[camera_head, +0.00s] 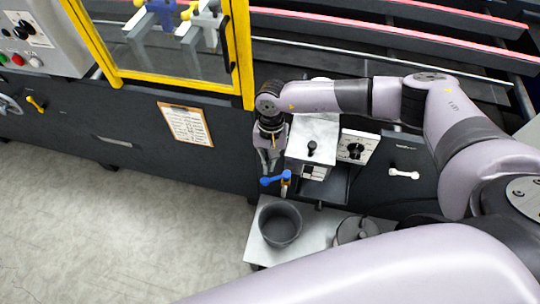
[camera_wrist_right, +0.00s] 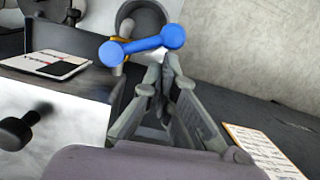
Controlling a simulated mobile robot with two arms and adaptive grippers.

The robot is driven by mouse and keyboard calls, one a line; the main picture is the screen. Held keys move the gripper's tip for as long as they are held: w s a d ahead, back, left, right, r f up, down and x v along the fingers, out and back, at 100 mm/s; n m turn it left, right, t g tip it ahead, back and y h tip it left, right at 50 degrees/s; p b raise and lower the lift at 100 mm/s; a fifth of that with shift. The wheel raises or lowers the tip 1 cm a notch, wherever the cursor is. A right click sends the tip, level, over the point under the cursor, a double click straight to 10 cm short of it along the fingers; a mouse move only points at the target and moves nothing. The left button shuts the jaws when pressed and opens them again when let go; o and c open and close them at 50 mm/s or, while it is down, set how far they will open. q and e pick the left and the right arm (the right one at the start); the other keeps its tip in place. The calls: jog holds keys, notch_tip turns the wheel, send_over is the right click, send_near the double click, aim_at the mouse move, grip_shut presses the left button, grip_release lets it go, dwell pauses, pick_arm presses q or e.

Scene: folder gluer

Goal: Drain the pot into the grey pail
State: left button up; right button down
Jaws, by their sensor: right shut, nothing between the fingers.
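The pot is a pale metal box (camera_head: 315,135) with a black knob on its lid; its side and knob show in the right wrist view (camera_wrist_right: 60,115). A blue valve handle (camera_head: 274,181) sits on a brass-coloured tap at its lower front; in the right wrist view the handle (camera_wrist_right: 142,45) lies just beyond my fingertips. The grey pail (camera_head: 280,225) stands upright below the tap and looks empty; it is partly hidden behind the handle in the right wrist view (camera_wrist_right: 150,18). My right gripper (camera_head: 269,170) is shut and empty, pointing down just above the handle; I cannot tell whether they touch.
A pale shelf (camera_head: 256,248) carries the pail and a grey lidded container (camera_head: 356,230). A dial panel (camera_head: 357,147) is right of the pot, with a white handle (camera_head: 404,174) farther right. A clipboard (camera_head: 186,124) hangs left. The floor (camera_head: 110,220) at left is clear.

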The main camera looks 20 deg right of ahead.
aim_at(271, 179)
jog(key=shift+s+a+n+b, duration=0.15)
jog(key=shift+n+b, duration=0.25)
jog(key=shift+b, duration=0.2)
jog(key=s+n+b, duration=0.1)
jog(key=n+b, duration=0.1)
jog(key=b, duration=0.2)
jog(key=s+n+h+b, duration=0.1)
jog(key=n+b, duration=0.2)
jog(key=b, duration=0.1)
jog(key=s+a+n+b, duration=0.1)
jog(key=n+b, duration=0.2)
jog(key=b, duration=0.2)
jog(key=shift+s+a+f+h, duration=0.1)
jog(key=shift+s+f+h, duration=0.2)
jog(key=shift+h, duration=0.1)
jog(key=shift+s+n+b, duration=0.1)
jog(key=shift+n+b, duration=0.25)
jog(key=shift+n, duration=0.05)
jog(key=shift+s+r+b, duration=0.2)
jog(key=shift+s+b, duration=0.15)
jog(key=shift+b, duration=0.35)
jog(key=shift+r, duration=0.1)
